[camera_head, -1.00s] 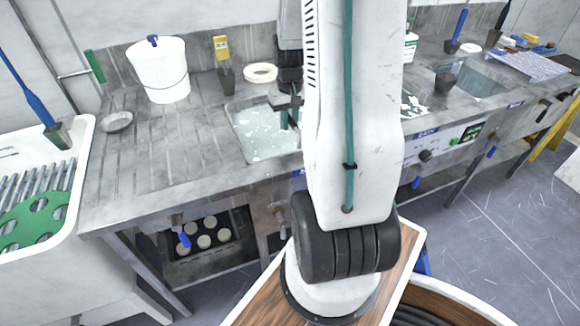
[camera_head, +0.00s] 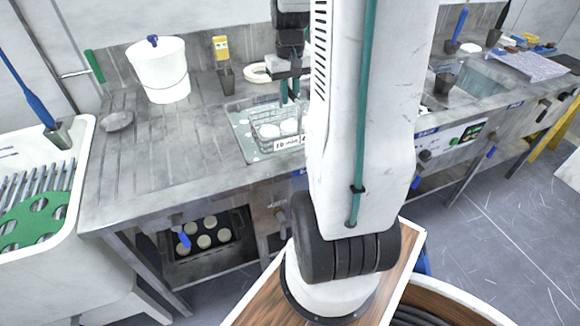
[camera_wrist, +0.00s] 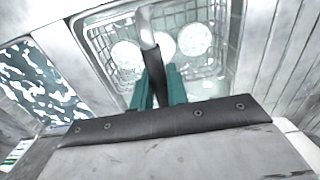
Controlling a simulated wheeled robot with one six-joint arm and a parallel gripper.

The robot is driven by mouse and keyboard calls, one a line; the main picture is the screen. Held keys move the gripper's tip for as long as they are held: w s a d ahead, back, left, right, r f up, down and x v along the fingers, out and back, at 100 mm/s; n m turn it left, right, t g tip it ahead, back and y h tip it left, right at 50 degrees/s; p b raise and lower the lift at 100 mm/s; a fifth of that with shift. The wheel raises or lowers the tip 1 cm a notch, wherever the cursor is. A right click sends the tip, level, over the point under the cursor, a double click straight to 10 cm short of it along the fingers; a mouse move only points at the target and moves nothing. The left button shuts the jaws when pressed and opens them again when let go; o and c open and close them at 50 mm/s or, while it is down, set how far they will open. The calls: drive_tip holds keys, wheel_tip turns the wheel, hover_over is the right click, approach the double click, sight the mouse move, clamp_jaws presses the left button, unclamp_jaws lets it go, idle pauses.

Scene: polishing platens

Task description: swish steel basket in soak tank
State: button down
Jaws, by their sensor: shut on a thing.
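The steel wire basket (camera_head: 262,134) hangs at the soak tank (camera_head: 243,141), sunk in the counter, and white round discs (camera_head: 289,127) lie inside it. A white label is on its front. I cannot tell how deep the basket is in the liquid. My gripper (camera_head: 290,92) is above the basket with its green fingers pointing down. In the wrist view the fingers (camera_wrist: 158,86) are shut on the basket's handle (camera_wrist: 147,30), and the basket mesh (camera_wrist: 100,50) with several discs shows beyond them. My arm hides the right part of the tank.
A white lidded bucket (camera_head: 160,72), a yellow-handled tool in a dark holder (camera_head: 226,80) and a cream ring (camera_head: 257,73) stand behind the tank. A small metal dish (camera_head: 117,121) lies at left. The ribbed counter (camera_head: 165,140) left of the tank is clear.

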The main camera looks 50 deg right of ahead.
drive_tip(key=shift+r, duration=2.05)
